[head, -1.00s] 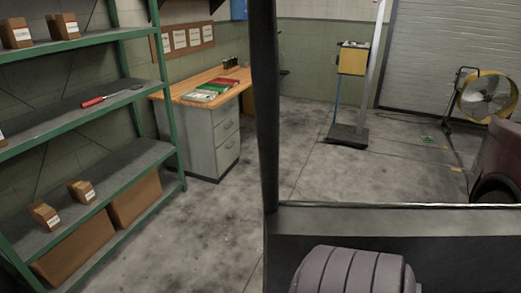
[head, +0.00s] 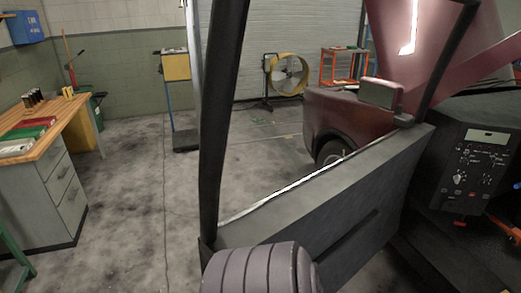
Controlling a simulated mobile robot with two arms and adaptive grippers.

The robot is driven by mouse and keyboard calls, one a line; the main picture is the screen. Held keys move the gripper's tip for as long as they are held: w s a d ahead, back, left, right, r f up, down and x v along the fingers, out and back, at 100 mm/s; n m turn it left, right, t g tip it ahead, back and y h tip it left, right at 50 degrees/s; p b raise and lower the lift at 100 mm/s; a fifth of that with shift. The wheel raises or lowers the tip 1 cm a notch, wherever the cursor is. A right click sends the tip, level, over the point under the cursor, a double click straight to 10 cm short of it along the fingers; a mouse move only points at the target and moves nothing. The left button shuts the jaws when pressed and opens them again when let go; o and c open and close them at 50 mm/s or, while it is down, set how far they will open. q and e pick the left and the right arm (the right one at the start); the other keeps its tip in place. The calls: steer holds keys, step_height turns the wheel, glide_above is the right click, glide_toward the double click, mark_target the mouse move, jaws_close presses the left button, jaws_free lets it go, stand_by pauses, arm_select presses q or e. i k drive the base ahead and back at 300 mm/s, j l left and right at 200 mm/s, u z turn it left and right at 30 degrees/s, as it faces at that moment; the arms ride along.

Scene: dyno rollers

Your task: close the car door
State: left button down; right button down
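The car door (head: 335,222) stands open in the head view, seen from its inner side. Its dark window frame (head: 220,110) rises at the left, and its hinge side meets the red car (head: 345,115) at the right. A ribbed grey rounded part (head: 262,270), which looks like part of my arm, shows at the bottom in front of the door's lower left corner. I cannot tell whether it touches the door. Neither gripper's fingers show.
A dashboard panel (head: 478,165) with knobs is at the right. A wooden-topped desk (head: 45,125) stands at the left. A yellow fan (head: 288,73) and a yellow box on a stand (head: 176,66) are at the back. The floor (head: 130,180) between desk and door is clear.

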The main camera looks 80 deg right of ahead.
mark_target(343, 213)
steer(key=i+z, duration=0.15)
steer(key=z, duration=0.35)
steer(key=i+z, duration=0.15)
steer(key=z, duration=0.35)
steer(key=i+j+z, duration=0.1)
steer(key=z, duration=0.4)
steer(key=i+j+z, duration=0.1)
steer(key=z, duration=0.4)
